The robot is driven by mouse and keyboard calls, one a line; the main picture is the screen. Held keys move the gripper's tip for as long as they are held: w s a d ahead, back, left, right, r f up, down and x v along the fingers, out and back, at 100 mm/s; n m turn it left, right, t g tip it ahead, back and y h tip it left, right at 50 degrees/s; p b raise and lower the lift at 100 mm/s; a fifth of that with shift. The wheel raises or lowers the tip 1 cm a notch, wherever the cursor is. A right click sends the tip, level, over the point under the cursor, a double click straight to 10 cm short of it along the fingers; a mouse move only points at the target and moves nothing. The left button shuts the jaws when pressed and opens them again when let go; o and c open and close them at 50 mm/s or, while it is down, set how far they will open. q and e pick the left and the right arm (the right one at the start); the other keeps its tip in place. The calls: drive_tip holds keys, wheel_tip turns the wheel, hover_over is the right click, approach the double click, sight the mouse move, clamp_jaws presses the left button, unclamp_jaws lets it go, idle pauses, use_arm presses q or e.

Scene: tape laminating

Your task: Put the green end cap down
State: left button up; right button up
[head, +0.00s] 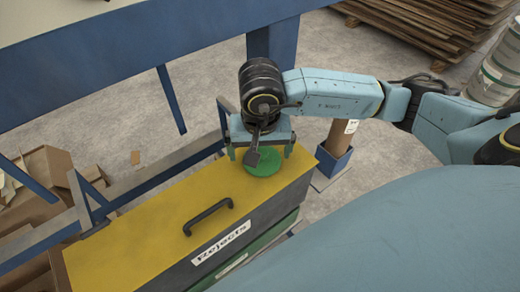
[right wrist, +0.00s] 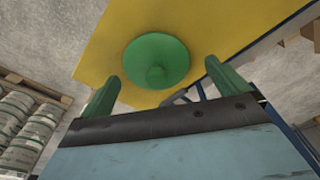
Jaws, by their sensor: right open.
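The green end cap (head: 264,165) is a round disc lying on the yellow lid (head: 160,220) of the box labelled "Rejects", near the lid's far right end. My right gripper (head: 260,152) is over the cap, fingers pointing down and spread wide. In the right wrist view the open fingers (right wrist: 162,80) show yellow between themselves and the disc, with nothing held. Part of the cap is hidden behind the gripper in the head view. My left gripper is out of view.
A black handle (head: 208,217) stands up from the lid. A blue-grey rail (head: 150,175) runs along the box's left side, and a blue post (head: 272,42) rises behind it. Cardboard (head: 45,180) lies at left; stacked boards (head: 440,25) are at the back right.

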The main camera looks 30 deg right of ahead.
drive_tip(key=r+p, duration=0.1)
drive_tip(key=r, duration=0.1)
drive_tip(key=r+p, duration=0.1)
drive_tip(key=r, duration=0.1)
drive_tip(key=r+p, duration=0.1)
drive_tip(key=r, duration=0.1)
drive_tip(key=shift+s+a, duration=0.15)
drive_tip(key=shift+s, duration=0.15)
drive_tip(key=shift+r, duration=0.2)
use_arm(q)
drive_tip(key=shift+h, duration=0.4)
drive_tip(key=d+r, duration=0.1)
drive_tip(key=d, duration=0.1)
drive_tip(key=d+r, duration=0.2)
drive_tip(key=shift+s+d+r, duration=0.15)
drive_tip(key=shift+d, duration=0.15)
use_arm(e)
drive_tip(key=shift+f, duration=0.1)
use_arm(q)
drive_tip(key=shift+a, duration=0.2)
